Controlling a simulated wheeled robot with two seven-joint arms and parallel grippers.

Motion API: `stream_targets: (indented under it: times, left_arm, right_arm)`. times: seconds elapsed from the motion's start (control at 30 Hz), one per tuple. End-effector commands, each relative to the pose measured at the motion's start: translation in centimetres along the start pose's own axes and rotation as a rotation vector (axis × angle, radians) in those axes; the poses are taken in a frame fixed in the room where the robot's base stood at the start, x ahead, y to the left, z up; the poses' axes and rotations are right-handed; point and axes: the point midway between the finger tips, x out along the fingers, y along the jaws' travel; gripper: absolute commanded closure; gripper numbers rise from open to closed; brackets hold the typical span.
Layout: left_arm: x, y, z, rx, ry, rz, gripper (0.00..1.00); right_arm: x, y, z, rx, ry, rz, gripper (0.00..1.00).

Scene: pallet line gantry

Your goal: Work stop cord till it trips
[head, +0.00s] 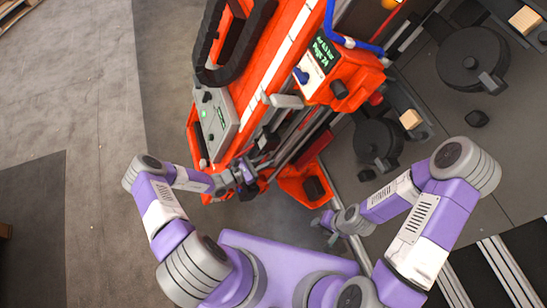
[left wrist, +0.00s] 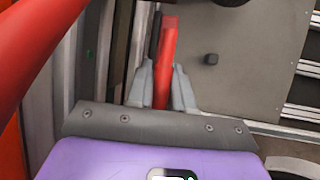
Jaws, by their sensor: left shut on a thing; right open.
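The stop cord appears to be the narrow red piece (left wrist: 167,60) in the left wrist view. It stands upright between the grey fingers of my left gripper (left wrist: 163,88), which are shut on it. In the head view my left gripper (head: 246,172) is at the lower end of the orange machine, and the red piece cannot be made out there. My right gripper (head: 324,223) is open and empty, low in the middle of the head view, apart from the machine.
The orange gantry machine (head: 255,75) carries a grey button panel (head: 216,122) and a display box (head: 325,65). A thick red bar (left wrist: 40,45) crosses the left wrist view's upper left. Dark round units (head: 472,60) stand at right. Open floor (head: 95,150) lies left.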

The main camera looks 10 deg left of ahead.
Motion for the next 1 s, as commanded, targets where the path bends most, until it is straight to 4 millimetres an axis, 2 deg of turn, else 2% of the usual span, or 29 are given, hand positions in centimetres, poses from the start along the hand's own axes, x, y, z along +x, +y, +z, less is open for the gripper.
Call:
stream_targets:
  times: [0.07,0.3,0.33,0.47,0.77,0.87,1.0]
  left_arm:
    - [-0.8,0.3,0.6,0.002,0.001,0.003,1.0]
    - [-0.9,0.3,0.5,0.002,-0.002,0.003,1.0]
    - [-0.9,0.3,0.5,0.002,-0.002,0.004,0.77]
    - [-0.9,0.3,0.5,0.002,-0.002,0.004,0.58]
    - [-1.0,0.3,0.4,0.001,0.0,0.002,0.58]
    - [-1.9,0.3,0.4,0.001,0.002,0.004,0.58]
    - [-4.3,0.3,0.4,0.0,0.002,0.006,0.58]
  right_arm:
    - [-0.6,-0.2,0.0,0.0,0.0,0.0,0.57]
    - [-0.4,-0.1,0.0,0.0,0.0,0.0,0.57]
    - [-0.4,-0.1,0.0,0.0,0.0,0.0,0.57]
    - [-0.3,-0.1,0.0,0.0,0.0,0.0,0.57]
    - [-0.4,-0.1,0.0,0.0,0.0,0.0,0.57]
    - [-0.5,-0.2,0.0,0.0,0.0,0.0,0.57]
    - [-0.8,-0.3,0.0,0.0,0.0,0.0,0.57]
